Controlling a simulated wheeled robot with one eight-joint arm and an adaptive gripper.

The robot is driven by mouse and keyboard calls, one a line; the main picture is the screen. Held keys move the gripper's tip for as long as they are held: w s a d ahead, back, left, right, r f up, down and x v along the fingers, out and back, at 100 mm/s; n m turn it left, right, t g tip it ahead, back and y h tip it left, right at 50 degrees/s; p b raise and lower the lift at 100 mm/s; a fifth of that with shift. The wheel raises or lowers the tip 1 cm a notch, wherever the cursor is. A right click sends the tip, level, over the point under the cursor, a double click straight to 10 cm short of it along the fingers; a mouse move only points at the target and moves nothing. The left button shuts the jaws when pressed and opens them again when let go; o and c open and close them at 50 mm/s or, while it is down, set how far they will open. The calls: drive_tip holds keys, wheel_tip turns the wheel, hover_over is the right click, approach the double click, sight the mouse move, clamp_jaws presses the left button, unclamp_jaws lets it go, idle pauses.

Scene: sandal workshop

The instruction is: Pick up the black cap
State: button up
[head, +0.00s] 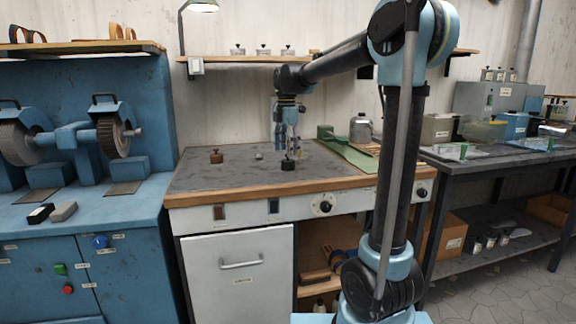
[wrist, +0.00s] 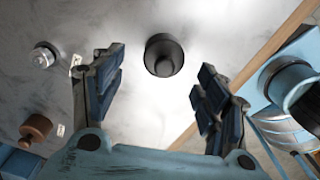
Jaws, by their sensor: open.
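The black cap (head: 288,165) stands upright on the grey top of the workbench, near its front edge. In the wrist view the black cap (wrist: 164,56) shows from above, with a round knob on a wider base. My gripper (head: 286,148) points down just above it. In the wrist view my gripper (wrist: 158,80) is open, one finger to each side and nothing between the pads. The cap lies ahead of the fingertips, roughly centred between them. The head view does not show clearly how much height separates fingers and cap.
A brown cap (head: 216,157) and a small silver piece (head: 259,155) stand left of the black cap. A green sheet (head: 345,155) and a metal canister (head: 361,128) lie to the right. The wooden bench edge (head: 250,196) is close in front. A grinder (head: 75,140) stands further left.

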sight(288, 160)
drive_tip(key=shift+d+f, duration=0.15)
drive_tip(key=shift+f, duration=1.25)
drive_tip(key=shift+d+f, duration=0.15)
drive_tip(key=shift+f, duration=1.2)
drive_tip(key=shift+c, duration=0.4)
drive_tip(key=c, duration=0.9)
